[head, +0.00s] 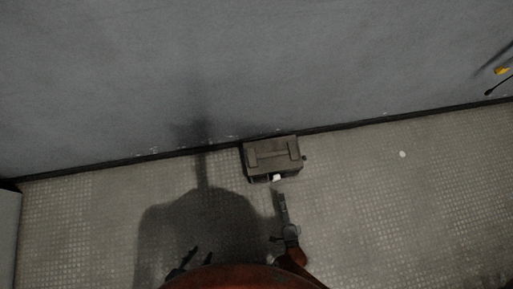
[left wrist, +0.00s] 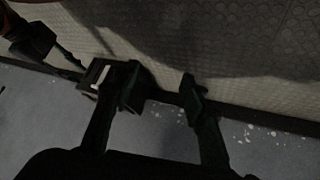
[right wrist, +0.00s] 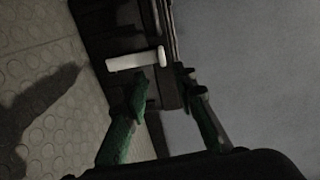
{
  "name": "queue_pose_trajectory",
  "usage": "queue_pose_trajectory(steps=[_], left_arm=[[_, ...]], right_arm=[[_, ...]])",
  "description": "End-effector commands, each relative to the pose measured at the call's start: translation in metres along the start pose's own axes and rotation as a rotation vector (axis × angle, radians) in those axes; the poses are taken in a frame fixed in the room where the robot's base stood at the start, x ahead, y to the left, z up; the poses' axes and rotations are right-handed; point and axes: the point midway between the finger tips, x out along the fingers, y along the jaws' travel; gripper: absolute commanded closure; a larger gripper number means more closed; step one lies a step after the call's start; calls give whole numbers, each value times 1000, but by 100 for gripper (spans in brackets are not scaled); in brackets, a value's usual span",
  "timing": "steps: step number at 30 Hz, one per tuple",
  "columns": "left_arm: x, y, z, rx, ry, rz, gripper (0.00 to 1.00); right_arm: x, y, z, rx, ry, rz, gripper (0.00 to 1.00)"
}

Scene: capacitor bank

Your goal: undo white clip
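The white clip (head: 277,178) is a small white piece on the near face of a dark olive box (head: 272,160), which stands on the floor by the wall. In the right wrist view the clip (right wrist: 133,61) is a white bar with a wider end, just beyond the fingertips. My right gripper (head: 281,195) reaches toward the box; its fingers (right wrist: 164,86) are open, with nothing between them. My left gripper (head: 188,258) is low and left of the box; in the left wrist view its fingers (left wrist: 160,92) are apart and empty. The box (left wrist: 92,76) shows partly behind one finger there.
A grey wall (head: 220,70) with a dark skirting runs behind the box. A small white spot (head: 403,154) lies to the right. A yellow item (head: 501,71) is on the wall at far right.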

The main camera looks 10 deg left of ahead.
Motion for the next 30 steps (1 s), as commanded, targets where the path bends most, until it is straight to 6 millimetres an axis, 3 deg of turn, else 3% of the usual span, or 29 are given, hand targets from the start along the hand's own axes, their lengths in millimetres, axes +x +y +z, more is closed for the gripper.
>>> queue_pose_trajectory(steps=[1,7,21,30], left_arm=[[3,1,0,-5,3,4,60],[2,3,-9,-6,31,10,60],[4,1,4,23,100,27,60],[4,1,4,26,111,29,60]], right_arm=[[2,8,2,27,5,-10,75],[17,1,2,65,16,-40,75],[80,0,1,63,15,-37,75],[85,-2,1,62,16,-36,75]])
